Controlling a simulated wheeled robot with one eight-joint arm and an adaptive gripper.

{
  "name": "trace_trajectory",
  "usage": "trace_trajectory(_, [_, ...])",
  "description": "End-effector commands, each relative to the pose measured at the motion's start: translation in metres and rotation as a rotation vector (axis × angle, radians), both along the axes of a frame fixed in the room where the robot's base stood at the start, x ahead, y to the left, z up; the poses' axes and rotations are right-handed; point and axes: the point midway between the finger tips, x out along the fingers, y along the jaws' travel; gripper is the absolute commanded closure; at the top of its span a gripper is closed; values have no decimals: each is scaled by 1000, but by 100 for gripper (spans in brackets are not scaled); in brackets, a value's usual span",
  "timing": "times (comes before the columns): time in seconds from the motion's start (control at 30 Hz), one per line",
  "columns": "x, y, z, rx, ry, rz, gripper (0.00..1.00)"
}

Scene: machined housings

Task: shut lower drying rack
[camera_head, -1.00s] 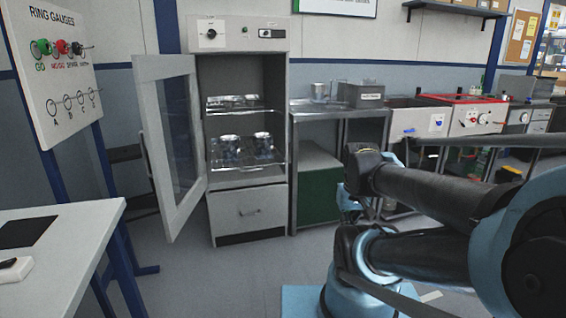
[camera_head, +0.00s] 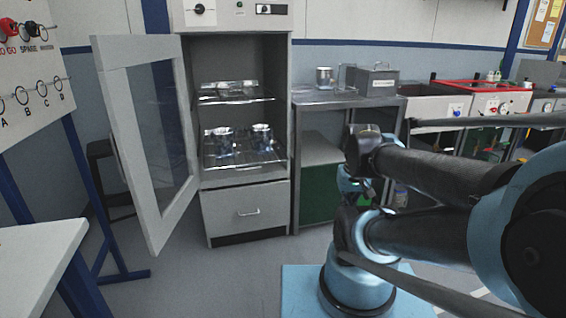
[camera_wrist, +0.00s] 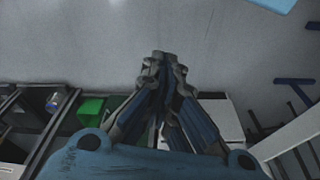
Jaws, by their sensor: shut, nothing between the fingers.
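A grey drying cabinet (camera_head: 188,115) stands ahead with its glazed door (camera_head: 150,140) swung open to the left. Inside, the lower drying rack (camera_head: 240,150) is a wire shelf bearing two shiny metal housings (camera_head: 262,137); it appears to stick out a little past the cabinet front. An upper rack (camera_head: 235,95) above it holds more metal parts. My gripper (camera_wrist: 165,58) shows in the wrist view, shut and empty, with only grey floor beyond its tips. In the head view my arm is folded at the right, well apart from the cabinet, and the fingertips cannot be made out.
A closed drawer (camera_head: 246,212) is below the racks. A metal bench (camera_head: 345,100) with a grey box (camera_head: 376,84) adjoins the cabinet's right side. A white table (camera_head: 35,250) is at the lower left. The floor (camera_head: 215,275) before the cabinet is clear.

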Motion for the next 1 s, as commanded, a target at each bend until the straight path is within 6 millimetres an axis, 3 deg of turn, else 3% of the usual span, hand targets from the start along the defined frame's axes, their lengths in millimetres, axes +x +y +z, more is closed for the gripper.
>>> trace_trajectory(0.17, [-6,0,5,2,-15,-7,100])
trace_trajectory(0.37, [23,4,15,24,-55,-89,100])
trace_trajectory(0.67, [101,20,33,112,-161,-310,100])
trace_trajectory(1.0, [192,49,39,253,-266,-555,100])
